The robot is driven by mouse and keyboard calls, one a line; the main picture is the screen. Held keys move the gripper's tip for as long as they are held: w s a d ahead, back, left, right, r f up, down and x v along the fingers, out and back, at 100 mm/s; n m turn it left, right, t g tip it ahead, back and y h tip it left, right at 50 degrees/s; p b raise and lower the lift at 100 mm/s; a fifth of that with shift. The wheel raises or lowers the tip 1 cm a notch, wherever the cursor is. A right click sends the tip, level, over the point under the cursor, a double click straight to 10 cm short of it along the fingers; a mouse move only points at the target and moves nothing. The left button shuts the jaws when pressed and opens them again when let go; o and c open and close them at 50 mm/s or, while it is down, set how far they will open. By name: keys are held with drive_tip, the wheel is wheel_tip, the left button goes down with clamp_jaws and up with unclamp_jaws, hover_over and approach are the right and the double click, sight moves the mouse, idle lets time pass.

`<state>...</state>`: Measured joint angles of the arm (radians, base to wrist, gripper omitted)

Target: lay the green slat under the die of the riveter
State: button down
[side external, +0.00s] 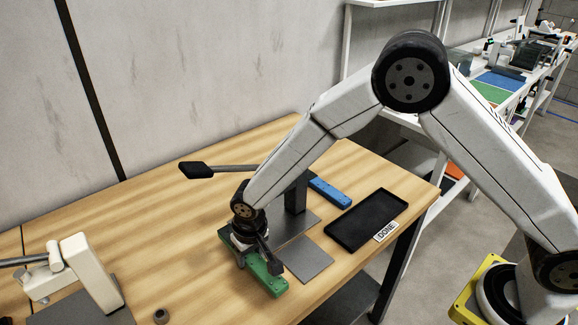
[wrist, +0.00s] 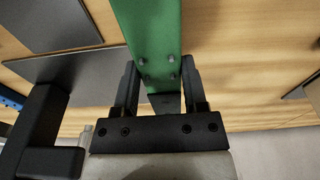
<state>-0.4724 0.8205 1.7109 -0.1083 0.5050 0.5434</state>
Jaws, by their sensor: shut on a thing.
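The green slat (side external: 268,281) has several small studs near its end and is gripped between my fingers; it also shows in the wrist view (wrist: 150,35). My gripper (side external: 254,254) is shut on the slat, and both fingers show on either side of it in the wrist view (wrist: 160,85). The slat is in front of the riveter, low over the table; I cannot tell whether it touches the wood. The riveter has a black post (side external: 297,192), a long lever (side external: 232,168) and a grey base plate (side external: 290,228). My arm hides its die.
A flat grey plate (side external: 306,259) lies right of the slat. A blue slat (side external: 330,192) lies behind the riveter. A black tray (side external: 341,233) with a DONE label (side external: 386,232) is at the right. A cream press (side external: 92,275) and a small dark ring (side external: 161,316) are at the left.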

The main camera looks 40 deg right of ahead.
sight(289, 244)
drive_tip(key=shift+a, duration=0.3)
drive_tip(key=shift+d, duration=0.2)
drive_tip(key=shift+d+f, duration=0.35)
drive_tip(key=shift+d, duration=0.35)
drive_tip(key=d, duration=0.2)
drive_tip(key=d+f, duration=0.1)
drive_tip(key=d, duration=0.5)
drive_tip(key=shift+d+f, duration=0.15)
drive_tip(key=shift+f, duration=0.15)
drive_tip(key=shift+d, duration=1)
drive_tip(key=shift+f, duration=0.3)
drive_tip(key=shift+c, duration=0.3)
unclamp_jaws()
